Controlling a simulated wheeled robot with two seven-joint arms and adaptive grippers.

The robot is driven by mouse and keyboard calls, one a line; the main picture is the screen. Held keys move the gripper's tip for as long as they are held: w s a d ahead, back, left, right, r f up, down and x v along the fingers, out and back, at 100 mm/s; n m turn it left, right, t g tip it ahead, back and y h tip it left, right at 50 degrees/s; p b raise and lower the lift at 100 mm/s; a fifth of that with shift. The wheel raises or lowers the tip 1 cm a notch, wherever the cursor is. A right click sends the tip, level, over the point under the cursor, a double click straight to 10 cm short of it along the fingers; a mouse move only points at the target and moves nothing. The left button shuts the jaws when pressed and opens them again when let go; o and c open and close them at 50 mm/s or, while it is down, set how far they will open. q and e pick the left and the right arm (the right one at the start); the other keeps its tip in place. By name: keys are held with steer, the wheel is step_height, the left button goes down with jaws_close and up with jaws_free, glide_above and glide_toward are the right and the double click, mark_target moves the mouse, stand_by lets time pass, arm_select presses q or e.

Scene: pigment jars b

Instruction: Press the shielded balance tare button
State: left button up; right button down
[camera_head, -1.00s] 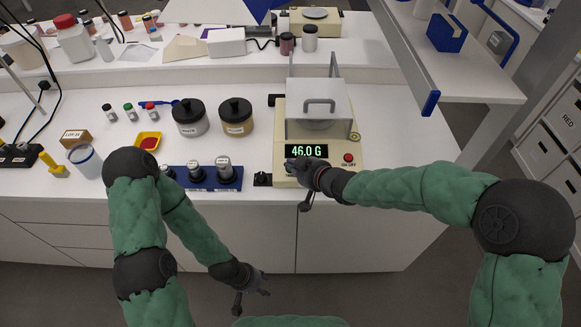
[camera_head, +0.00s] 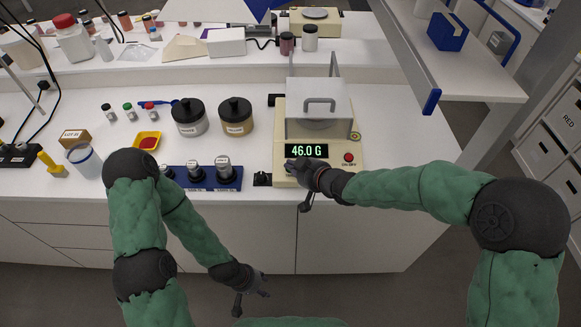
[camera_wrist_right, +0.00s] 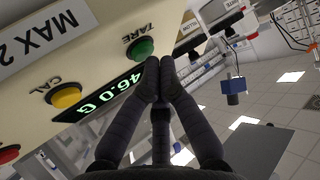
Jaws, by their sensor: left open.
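The shielded balance (camera_head: 281,133) is a beige unit on the bench with a grey lidded shield (camera_head: 318,122) on top. Its display (camera_head: 306,151) reads 46.0 G in green. The green tare button (camera_wrist_right: 140,47) is on its front panel in the right wrist view; in the head view my right gripper hides it. My right gripper (camera_head: 290,166) is at the panel's left part, fingers together and empty. In the right wrist view its fingertips (camera_wrist_right: 159,64) are right beside the green button; contact cannot be told. My left gripper (camera_head: 251,302) hangs open and empty before the bench.
A yellow CAL button (camera_wrist_right: 65,95) and a red button (camera_wrist_right: 8,153) share the panel. Two dark-lidded jars (camera_head: 236,117) stand behind. Bench right of the balance is clear.

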steer(key=shift+w+f, duration=0.1)
steer(key=shift+f, duration=0.2)
stand_by(0.4)
steer(key=shift+r, duration=0.1)
steer(key=shift+s+r+p, duration=0.35)
steer(key=shift+r+p, duration=0.1)
steer(key=shift+r, duration=0.35)
steer(key=r+p, duration=0.1)
steer(key=r, duration=0.1)
steer(key=s+r+p, duration=0.2)
steer(key=r+p, duration=0.1)
steer(key=shift+r, duration=0.3)
stand_by(0.8)
